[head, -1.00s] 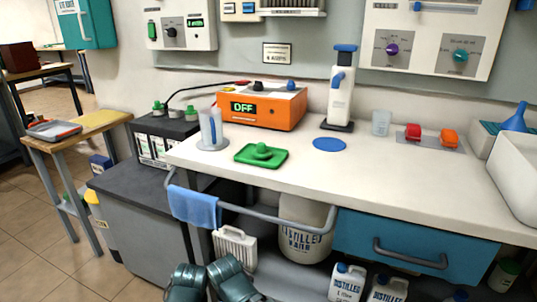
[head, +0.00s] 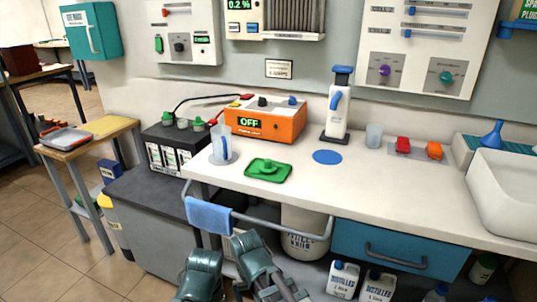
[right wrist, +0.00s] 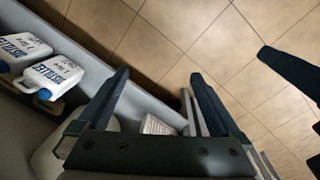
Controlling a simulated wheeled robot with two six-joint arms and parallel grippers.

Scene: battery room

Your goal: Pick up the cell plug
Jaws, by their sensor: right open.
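A green knobbed piece (head: 268,166), which looks like the cell plug, sits on a flat green tray (head: 284,163) on the white bench. Several greenish caps (head: 182,123) show on top of the dark battery (head: 168,151) left of the bench. My right gripper (right wrist: 158,76) is open and empty in the right wrist view, with the floor and the lower shelf beyond it. In the head view only my teal arm links show at the bottom, well short of the tray.
A clear jug (head: 221,148) stands left of the tray, with the orange charger (head: 264,121) behind it. A blue disc (head: 327,157) lies to the right. A rail (head: 285,230) with a blue towel (head: 209,215) runs along the bench front. White bottles (right wrist: 58,73) stand below.

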